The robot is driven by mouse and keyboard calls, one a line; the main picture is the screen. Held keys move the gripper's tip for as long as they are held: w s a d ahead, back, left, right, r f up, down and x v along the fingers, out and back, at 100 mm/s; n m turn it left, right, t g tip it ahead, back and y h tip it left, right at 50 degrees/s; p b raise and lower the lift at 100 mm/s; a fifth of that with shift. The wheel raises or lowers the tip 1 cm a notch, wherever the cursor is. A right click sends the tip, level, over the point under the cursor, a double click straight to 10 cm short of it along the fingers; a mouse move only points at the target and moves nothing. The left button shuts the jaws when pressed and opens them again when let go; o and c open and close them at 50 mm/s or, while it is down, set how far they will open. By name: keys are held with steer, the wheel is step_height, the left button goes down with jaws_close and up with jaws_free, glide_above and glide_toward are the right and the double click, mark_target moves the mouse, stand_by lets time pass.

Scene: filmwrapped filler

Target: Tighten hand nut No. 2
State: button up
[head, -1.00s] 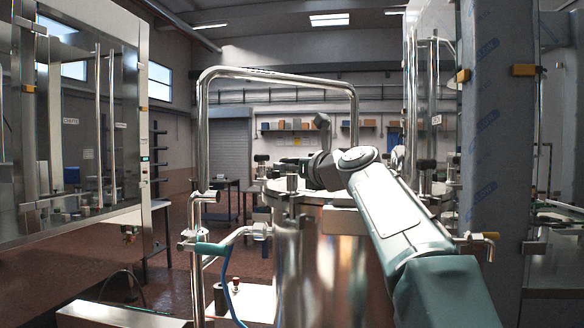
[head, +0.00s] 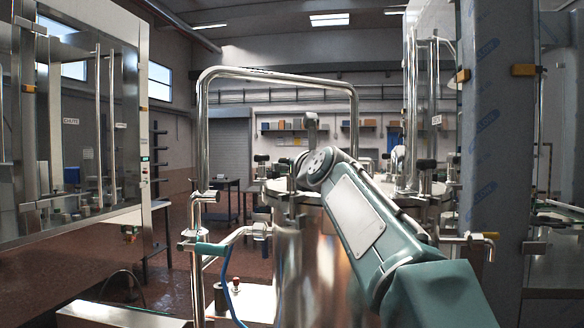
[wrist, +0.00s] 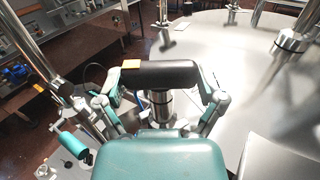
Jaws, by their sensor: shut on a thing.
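A black bar-shaped hand nut (wrist: 180,74) with an orange tag at its left end lies across the middle of the wrist view. It sits on a shiny metal stem (wrist: 155,107). My gripper (wrist: 160,88) is shut on this nut, one finger at each end of the bar. I cannot read a number on it. The nut is at the rim of the steel vessel's lid (wrist: 245,75). In the head view my arm reaches over the vessel (head: 305,250), and the wrist hides the held nut and fingers.
Other black-handled nuts stand around the lid, such as one at the right (head: 426,164). A tall bent pipe (head: 203,130) rises left of the vessel. A valve with a teal handle (head: 212,249) and blue hose is at lower left. A film-wrapped column (head: 487,150) stands at right.

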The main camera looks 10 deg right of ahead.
stand_by(0.4)
steer(key=o, duration=0.8)
steer(key=s, duration=0.4)
steer(key=s+d, duration=0.1)
steer(key=s, duration=0.6)
steer(key=shift+s+d+f, duration=0.1)
steer(key=shift+s+d, duration=0.1)
steer(key=shift+s, duration=0.2)
